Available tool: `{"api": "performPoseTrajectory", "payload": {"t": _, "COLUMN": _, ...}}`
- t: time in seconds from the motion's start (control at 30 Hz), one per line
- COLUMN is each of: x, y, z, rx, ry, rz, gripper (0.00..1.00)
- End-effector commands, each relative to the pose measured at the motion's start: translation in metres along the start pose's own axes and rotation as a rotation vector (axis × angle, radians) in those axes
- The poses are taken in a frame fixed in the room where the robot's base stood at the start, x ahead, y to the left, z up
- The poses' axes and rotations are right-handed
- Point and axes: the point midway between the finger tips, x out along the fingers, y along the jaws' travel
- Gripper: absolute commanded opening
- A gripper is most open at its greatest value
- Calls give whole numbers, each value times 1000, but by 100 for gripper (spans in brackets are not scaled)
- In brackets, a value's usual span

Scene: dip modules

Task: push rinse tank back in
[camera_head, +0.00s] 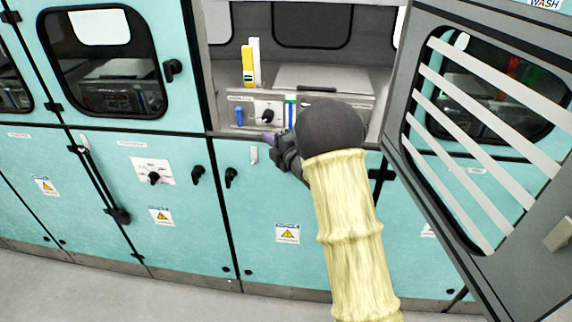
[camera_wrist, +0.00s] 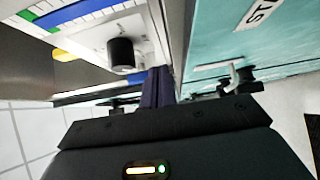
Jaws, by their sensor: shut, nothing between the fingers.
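The open bay in the teal cabinet holds a grey metal unit (camera_head: 322,78) with a flat lid; I take it for the rinse tank, though no label reads clearly. Its pale front panel (camera_head: 252,105) carries a black knob (camera_head: 267,116) and a blue handle (camera_head: 239,115). The knob also shows close up in the wrist view (camera_wrist: 122,54). My gripper (camera_head: 268,141) is at the bay's lower front edge, just below the knob panel. Its dark fingers (camera_wrist: 158,86) are shut and empty, beside the panel's edge. My arm hides the unit's right front, so I cannot tell how far it sticks out.
A grey door (camera_head: 393,138) with a slatted window stands open at the right of the bay. A yellow and white upright piece (camera_head: 248,64) stands on the unit's left. Teal lower doors (camera_head: 275,205) with black latches run below. The floor (camera_head: 100,290) in front is clear.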

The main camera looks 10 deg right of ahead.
Motion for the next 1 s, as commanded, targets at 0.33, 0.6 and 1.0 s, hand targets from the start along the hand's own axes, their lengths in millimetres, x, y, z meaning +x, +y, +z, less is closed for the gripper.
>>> {"api": "performPoseTrajectory", "payload": {"t": 0.33, "x": -66, "y": -3, "z": -2, "rx": -1, "ry": -2, "rz": 0, "gripper": 0}}
{"api": "performPoseTrajectory", "payload": {"t": 0.6, "x": -98, "y": -1, "z": -6, "rx": 0, "ry": 7, "rz": 0, "gripper": 0}}
{"api": "performPoseTrajectory", "payload": {"t": 1.0, "x": -103, "y": -1, "z": 1, "rx": 7, "ry": -10, "rz": -6, "gripper": 0}}
